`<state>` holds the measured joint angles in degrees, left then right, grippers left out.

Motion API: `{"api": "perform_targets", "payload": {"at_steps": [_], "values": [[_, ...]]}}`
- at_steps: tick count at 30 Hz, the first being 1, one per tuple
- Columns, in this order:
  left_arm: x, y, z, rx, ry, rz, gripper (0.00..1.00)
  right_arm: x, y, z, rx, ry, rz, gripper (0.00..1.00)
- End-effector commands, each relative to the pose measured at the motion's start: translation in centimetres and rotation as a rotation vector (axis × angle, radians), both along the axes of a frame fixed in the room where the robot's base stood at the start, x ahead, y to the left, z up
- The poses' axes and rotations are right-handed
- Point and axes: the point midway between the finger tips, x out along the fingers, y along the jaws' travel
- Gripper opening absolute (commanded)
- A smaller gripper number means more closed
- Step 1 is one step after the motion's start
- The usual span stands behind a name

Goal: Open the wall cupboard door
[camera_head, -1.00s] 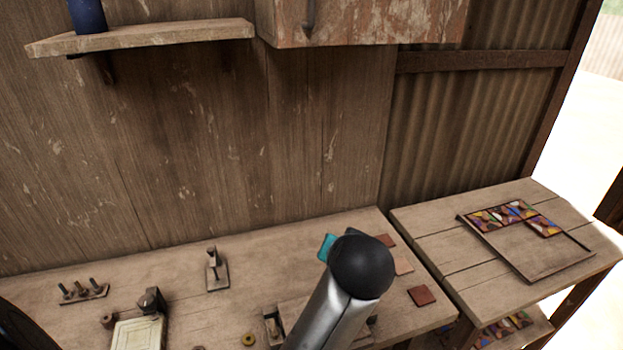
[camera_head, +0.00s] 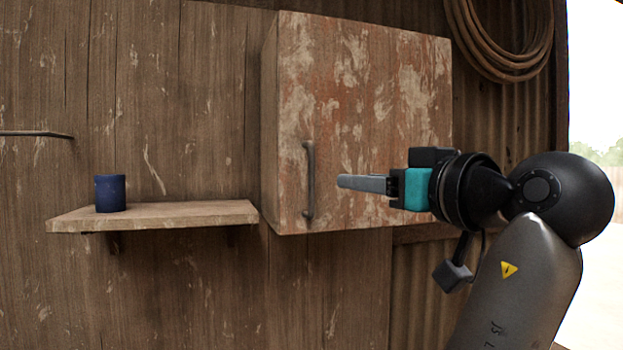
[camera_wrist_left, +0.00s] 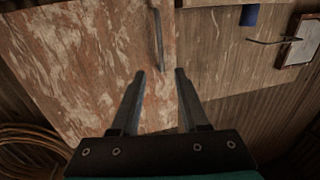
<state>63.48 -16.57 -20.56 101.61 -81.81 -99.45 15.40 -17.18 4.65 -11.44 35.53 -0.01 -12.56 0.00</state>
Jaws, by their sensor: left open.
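The wall cupboard (camera_head: 370,110) has a shut door with worn, peeling red-brown paint. Its dark upright bar handle (camera_head: 309,180) is near the door's left edge. My left gripper (camera_head: 340,181) is in front of the door, just right of the handle, with its fingers pointing left towards it. In the left wrist view the gripper (camera_wrist_left: 160,74) is open and empty. There the handle (camera_wrist_left: 158,38) lies ahead, its end showing between the two fingertips. The fingers do not appear to touch it. My right gripper is in neither view.
A wooden shelf (camera_head: 160,216) with a dark blue cup (camera_head: 110,193) is left of the cupboard, just below handle height. A coiled rope (camera_head: 505,40) hangs on the wall at right. A thin dark rod (camera_head: 36,133) sticks out at far left.

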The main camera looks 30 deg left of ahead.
Motion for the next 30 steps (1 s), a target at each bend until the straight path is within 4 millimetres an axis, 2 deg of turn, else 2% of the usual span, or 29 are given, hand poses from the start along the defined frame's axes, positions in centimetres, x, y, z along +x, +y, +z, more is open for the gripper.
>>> {"api": "perform_targets", "payload": {"at_steps": [5, 15, 21, 30], "values": [[0.9, 1.9, 0.2, 0.002, 0.001, 0.007, 0.45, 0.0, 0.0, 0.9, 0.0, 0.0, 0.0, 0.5], [4.5, 8.4, 0.3, 0.002, 0.004, 0.008, 0.45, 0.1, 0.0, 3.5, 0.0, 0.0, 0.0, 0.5], [6.3, 11.4, 0.2, 0.001, 0.004, 0.005, 0.45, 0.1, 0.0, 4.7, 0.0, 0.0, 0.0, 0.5], [7.3, 13.2, 0.0, 0.0, 0.002, 0.002, 0.45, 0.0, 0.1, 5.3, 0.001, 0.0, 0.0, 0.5]]}}
